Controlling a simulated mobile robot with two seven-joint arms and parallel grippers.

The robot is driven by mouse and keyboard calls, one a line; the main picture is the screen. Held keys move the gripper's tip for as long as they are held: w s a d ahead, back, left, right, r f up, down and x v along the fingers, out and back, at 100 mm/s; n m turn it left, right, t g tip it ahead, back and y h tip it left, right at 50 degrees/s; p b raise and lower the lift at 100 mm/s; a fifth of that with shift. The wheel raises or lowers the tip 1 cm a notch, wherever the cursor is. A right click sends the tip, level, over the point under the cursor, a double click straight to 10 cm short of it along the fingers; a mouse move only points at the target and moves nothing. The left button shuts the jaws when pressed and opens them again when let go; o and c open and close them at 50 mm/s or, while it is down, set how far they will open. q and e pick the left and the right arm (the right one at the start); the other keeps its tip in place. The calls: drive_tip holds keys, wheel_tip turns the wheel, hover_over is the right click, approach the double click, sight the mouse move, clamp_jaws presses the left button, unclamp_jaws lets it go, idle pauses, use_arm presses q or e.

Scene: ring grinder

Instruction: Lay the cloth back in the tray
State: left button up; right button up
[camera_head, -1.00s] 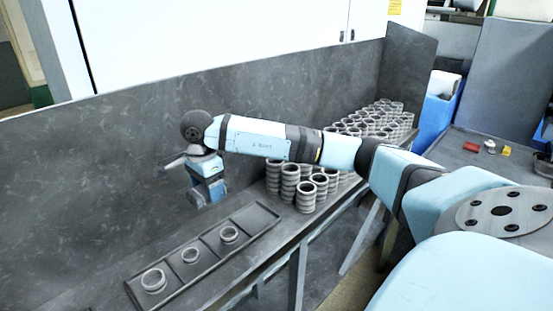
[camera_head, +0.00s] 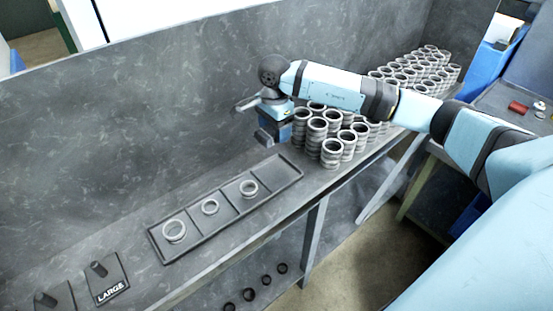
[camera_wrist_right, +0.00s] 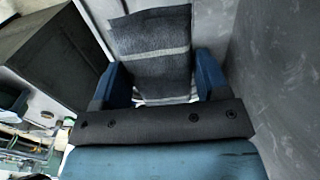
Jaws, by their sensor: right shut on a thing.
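My right gripper (camera_head: 275,130) hangs above the bench, close to the right end of a dark tray (camera_head: 205,241). In the right wrist view the gripper (camera_wrist_right: 163,78) is shut on a dark grey cloth (camera_wrist_right: 150,42) with pale stripes, which lies between its blue fingers. I cannot clearly make out the cloth in the head view. The tray has several compartments; three hold one metal ring each, and the rightmost compartment (camera_head: 272,174) is empty. My left gripper is not in view.
Stacks of metal rings (camera_head: 331,153) stand on the bench just right of the tray. A grey wall panel (camera_head: 150,120) rises behind. A stand labelled LARGE (camera_head: 107,280) is at the front left. Small dark rings (camera_head: 249,294) lie on the shelf below.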

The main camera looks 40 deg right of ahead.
drive_tip(key=p, duration=0.1)
hover_over(275, 172)
wheel_tip(275, 172, down, 8)
drive_tip(key=shift+a+f, duration=0.1)
drive_tip(key=shift+f, duration=0.1)
wheel_tip(275, 172, down, 5)
drive_tip(key=shift+r+p, duration=0.2)
drive_tip(key=shift+p, duration=0.35)
drive_tip(key=shift+f+b, duration=0.65)
drive_tip(key=shift+b, duration=0.1)
drive_tip(key=o, duration=0.9)
drive_tip(key=shift+o, duration=0.3)
